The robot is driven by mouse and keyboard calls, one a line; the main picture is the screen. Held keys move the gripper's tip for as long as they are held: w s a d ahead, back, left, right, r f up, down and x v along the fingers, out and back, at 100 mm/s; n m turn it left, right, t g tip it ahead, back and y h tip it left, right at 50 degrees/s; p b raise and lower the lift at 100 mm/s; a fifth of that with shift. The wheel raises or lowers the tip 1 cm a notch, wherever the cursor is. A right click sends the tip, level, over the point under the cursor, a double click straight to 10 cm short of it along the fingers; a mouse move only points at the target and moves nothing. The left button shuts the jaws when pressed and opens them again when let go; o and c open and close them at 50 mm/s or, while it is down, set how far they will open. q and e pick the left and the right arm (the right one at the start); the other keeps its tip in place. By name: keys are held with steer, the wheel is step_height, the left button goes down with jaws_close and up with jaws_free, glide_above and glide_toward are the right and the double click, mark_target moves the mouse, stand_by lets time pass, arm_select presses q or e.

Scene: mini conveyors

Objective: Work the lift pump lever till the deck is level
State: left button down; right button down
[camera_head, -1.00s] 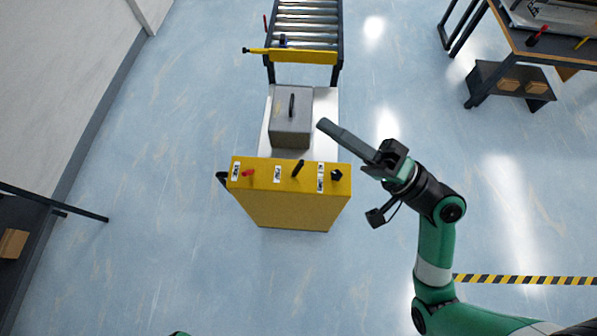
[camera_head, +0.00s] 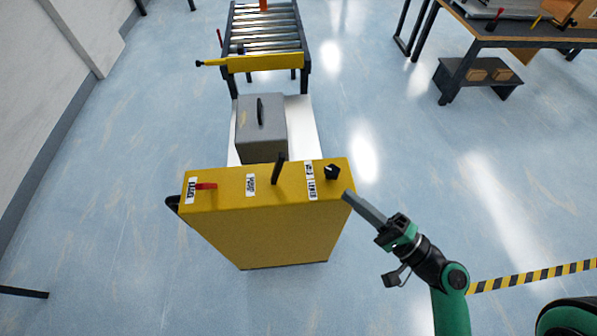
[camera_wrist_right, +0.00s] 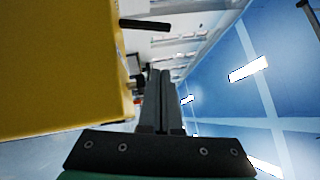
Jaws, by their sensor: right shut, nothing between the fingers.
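My right gripper (camera_head: 352,200) is shut and empty, just right of the cabinet's top right corner. In the right wrist view, the closed fingers (camera_wrist_right: 160,76) point past the yellow panel (camera_wrist_right: 60,75), near the knob (camera_wrist_right: 136,81), with the black lever (camera_wrist_right: 146,24) beyond.
A roller conveyor (camera_head: 266,32) with a yellow bar (camera_head: 265,63) across its near end stands behind the deck. A workbench (camera_head: 520,38) is at the upper right. Floor right of the deck is open. A striped floor line (camera_head: 530,277) runs at the lower right.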

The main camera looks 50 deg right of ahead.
steer(key=p, duration=0.2)
glide_toward(277, 170)
steer(key=w+d, duration=0.1)
steer(key=w+d+r, duration=0.1)
steer(key=d, duration=0.1)
steer(key=w+d+r, duration=0.1)
steer(key=d, duration=0.1)
steer(key=shift+r, duration=0.2)
steer(key=w+a, duration=0.1)
steer(key=w+a+p, duration=0.1)
steer(key=shift+w+a+r, duration=0.1)
steer(key=shift+w+r, duration=0.15)
steer(key=shift+r, duration=0.15)
steer(key=shift+w+a, duration=0.15)
steer(key=shift+w, duration=0.1)
steer(key=shift+p, duration=0.3)
